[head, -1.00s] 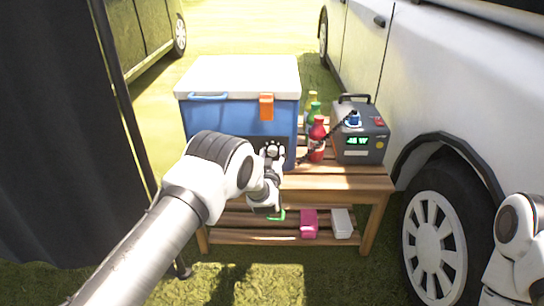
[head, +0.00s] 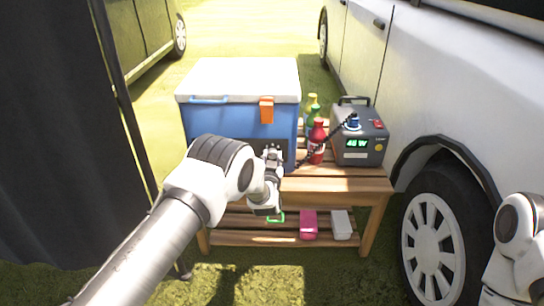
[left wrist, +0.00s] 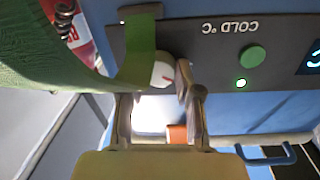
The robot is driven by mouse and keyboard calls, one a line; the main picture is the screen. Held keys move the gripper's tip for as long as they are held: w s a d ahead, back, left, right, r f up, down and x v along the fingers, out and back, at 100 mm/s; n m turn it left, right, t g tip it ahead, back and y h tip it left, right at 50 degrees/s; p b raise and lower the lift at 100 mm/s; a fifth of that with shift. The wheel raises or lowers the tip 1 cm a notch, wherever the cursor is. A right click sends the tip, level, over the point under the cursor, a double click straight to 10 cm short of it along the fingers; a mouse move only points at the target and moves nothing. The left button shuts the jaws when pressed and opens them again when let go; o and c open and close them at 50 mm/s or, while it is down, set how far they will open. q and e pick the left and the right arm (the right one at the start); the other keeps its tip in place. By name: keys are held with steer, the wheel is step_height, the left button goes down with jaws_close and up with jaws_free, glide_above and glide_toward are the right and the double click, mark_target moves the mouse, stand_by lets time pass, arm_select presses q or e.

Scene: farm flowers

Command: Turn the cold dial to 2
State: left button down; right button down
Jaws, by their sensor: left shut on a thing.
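The cooler (head: 240,88) is a blue box with a white lid, standing on a wooden bench. My left gripper (head: 271,158) is against its front and hides the dial in the head view. In the left wrist view, which is upside down, the cold dial (left wrist: 164,75) is a white knob with a red mark on a dark panel (left wrist: 222,75) lettered COLD °C. My left gripper (left wrist: 155,88) is shut on the knob. The dial's numbers cannot be read. A display (left wrist: 312,58) is cut off at the right edge. My right gripper is out of view.
A green button (left wrist: 253,57) and a lit green lamp sit beside the dial. Bottles (head: 317,142) and a power unit (head: 358,138) stand right of the cooler. A blurred green band (left wrist: 60,60) crosses the wrist view. A white van (head: 450,95) is at the right.

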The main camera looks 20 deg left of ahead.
arm_select(q)
steer(key=m+p, duration=0.1)
steer(key=m, duration=0.5)
steer(key=shift+r, duration=0.15)
steer(key=m, duration=0.3)
steer(key=shift+m+g+y, duration=0.3)
steer(key=m, duration=0.3)
steer(key=shift+d+m+p, duration=0.1)
steer(key=shift+m+p, duration=0.2)
steer(key=m, duration=0.6)
steer(key=shift+m+y, duration=0.4)
steer(key=m, duration=0.3)
steer(key=shift+b, duration=0.35)
steer(key=shift+m, duration=1.9)
steer(key=shift+f, duration=0.2)
